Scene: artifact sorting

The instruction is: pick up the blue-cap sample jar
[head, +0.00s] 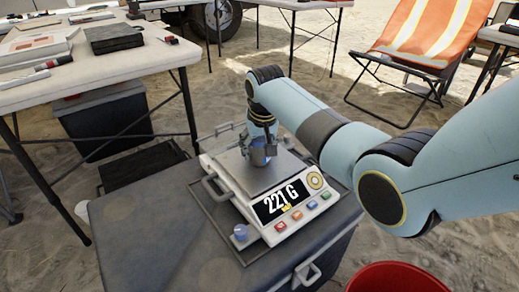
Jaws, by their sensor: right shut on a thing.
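A small jar (259,157) with a bluish look is at the plate of the weighing scale (226,182). My right gripper (262,143) reaches down over it from above and is shut on it. The fingers hide much of the jar, and I cannot tell whether its base touches the plate. The scale's display (282,201) reads 221 G. My left gripper is not in view.
The scale sits in a dark tray on a grey case (150,245). A small blue round piece (240,232) is at the scale's front left corner. A cluttered white table (150,70) stands at left, a red bucket (395,278) at lower right, and an orange folding chair (425,35) behind.

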